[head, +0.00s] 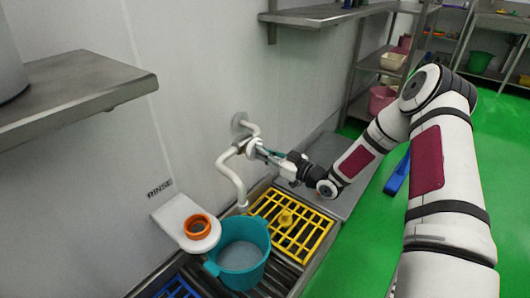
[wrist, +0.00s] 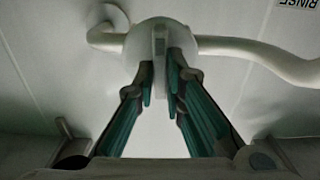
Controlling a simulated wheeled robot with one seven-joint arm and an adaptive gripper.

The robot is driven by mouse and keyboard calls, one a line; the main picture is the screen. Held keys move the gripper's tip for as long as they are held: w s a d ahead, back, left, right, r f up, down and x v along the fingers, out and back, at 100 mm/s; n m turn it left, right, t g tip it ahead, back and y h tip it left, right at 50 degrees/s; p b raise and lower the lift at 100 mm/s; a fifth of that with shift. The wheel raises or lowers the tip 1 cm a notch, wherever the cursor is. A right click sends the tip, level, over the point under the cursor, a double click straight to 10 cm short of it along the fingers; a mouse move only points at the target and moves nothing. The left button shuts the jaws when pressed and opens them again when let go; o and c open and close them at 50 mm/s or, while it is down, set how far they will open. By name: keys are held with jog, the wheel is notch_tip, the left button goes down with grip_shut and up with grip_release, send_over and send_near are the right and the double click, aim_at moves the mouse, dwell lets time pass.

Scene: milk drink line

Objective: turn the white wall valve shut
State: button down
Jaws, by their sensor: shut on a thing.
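The white wall valve (head: 243,145) is on a white pipe fixed to the wall. In the wrist view the round valve body (wrist: 139,50) is at top centre, with a flat light handle (wrist: 160,48) on its front. My gripper (wrist: 159,82) has its teal-padded fingers on either side of this handle and is shut on it. In the head view my gripper (head: 262,153) reaches the valve from the right, and its fingertips are hard to make out there. The white spout (head: 235,180) curves down from the valve towards a teal bucket (head: 238,252).
The bucket holds greyish contents. Behind it are a yellow grate (head: 292,228) and a metal counter. An orange ring (head: 197,226) sits on a white wall bracket (head: 172,216) under the word RINSE. Metal shelves (head: 70,85) stick out from the wall at left and top.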

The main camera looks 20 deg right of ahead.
jog(key=shift+f, duration=0.1)
dwell(0.4)
jog(key=c, duration=1.7)
grip_release()
jog(key=shift+o, duration=0.2)
jog(key=shift+s+d, duration=0.1)
jog(key=shift+d, duration=0.05)
jog(key=v, duration=1.1)
jog(key=shift+s+d, duration=0.2)
jog(key=shift+s, duration=0.1)
